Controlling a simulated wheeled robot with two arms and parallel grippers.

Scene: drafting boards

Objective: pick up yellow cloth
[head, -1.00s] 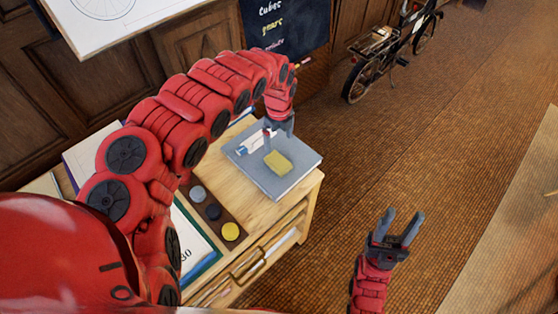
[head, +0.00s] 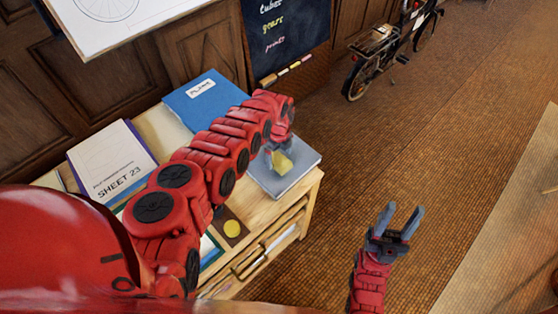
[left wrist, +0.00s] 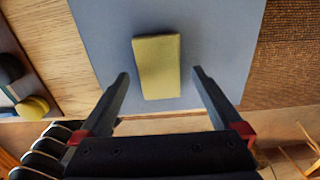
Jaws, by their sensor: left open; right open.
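The yellow cloth (head: 283,163) is a small folded block lying on a grey-blue book or board (head: 300,178) at the right end of the wooden cabinet top. In the left wrist view the cloth (left wrist: 157,67) lies ahead of and between the open fingers of my left gripper (left wrist: 160,80), touching neither. In the head view my left gripper (head: 274,150) is beside the cloth, partly hidden by my arm. My right gripper (head: 396,222) is open and empty, over the floor to the right of the cabinet.
A blue book (head: 205,98) and a Sheet 23 booklet (head: 108,160) lie on the cabinet top. A holder with a yellow disc (head: 233,228) is near its front edge. A chalkboard (head: 285,35) and a bicycle (head: 385,50) stand behind. The floor at right is clear.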

